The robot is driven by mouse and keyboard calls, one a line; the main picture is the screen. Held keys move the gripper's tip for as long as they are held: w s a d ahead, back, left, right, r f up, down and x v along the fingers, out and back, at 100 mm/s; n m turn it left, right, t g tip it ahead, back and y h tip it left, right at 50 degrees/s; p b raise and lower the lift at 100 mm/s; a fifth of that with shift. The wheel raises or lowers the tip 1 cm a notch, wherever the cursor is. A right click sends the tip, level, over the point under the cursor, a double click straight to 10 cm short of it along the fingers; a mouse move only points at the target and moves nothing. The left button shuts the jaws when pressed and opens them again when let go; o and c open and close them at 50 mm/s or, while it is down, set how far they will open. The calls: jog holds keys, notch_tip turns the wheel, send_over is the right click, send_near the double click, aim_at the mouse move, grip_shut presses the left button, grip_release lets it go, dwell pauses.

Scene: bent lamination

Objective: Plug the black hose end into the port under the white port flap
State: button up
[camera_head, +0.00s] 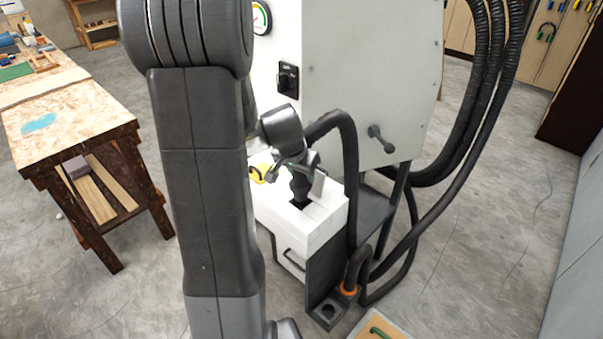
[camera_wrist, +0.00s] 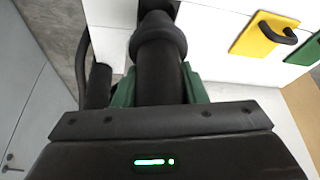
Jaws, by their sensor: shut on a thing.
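My gripper (camera_head: 300,168) is shut on the black hose end (camera_head: 301,188), which points down at the top of the white box (camera_head: 318,235). In the wrist view the hose end (camera_wrist: 158,48) lies between green finger pads, its thicker collar toward the white surface. A dark opening (camera_head: 299,204) shows right at the hose tip in the head view. I cannot tell how far the tip is inside it. A pale upright plate (camera_head: 318,186) stands beside the hose end; I cannot tell if it is the white port flap. The hose (camera_head: 348,150) arches up behind my gripper.
A yellow flap (camera_wrist: 265,36) with a black handle and a green flap (camera_wrist: 304,50) lie beside the port area. A dark bracket (camera_head: 327,312) and an orange-ringed hose (camera_head: 349,290) are at the lower right. The white cabinet (camera_head: 360,80) stands close behind. A wooden workbench (camera_head: 75,110) is left.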

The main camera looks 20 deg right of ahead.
aim_at(302, 189)
jog(key=shift+f+b, duration=1.35)
jog(key=shift+b, duration=0.1)
jog(key=shift+f+b, duration=0.75)
jog(key=shift+b, duration=0.15)
jog(key=shift+f, duration=0.15)
jog(key=shift+f+b, duration=0.85)
jog(key=shift+b, duration=0.3)
jog(key=o, duration=1)
jog(key=shift+r, duration=0.15)
jog(key=shift+c, duration=0.2)
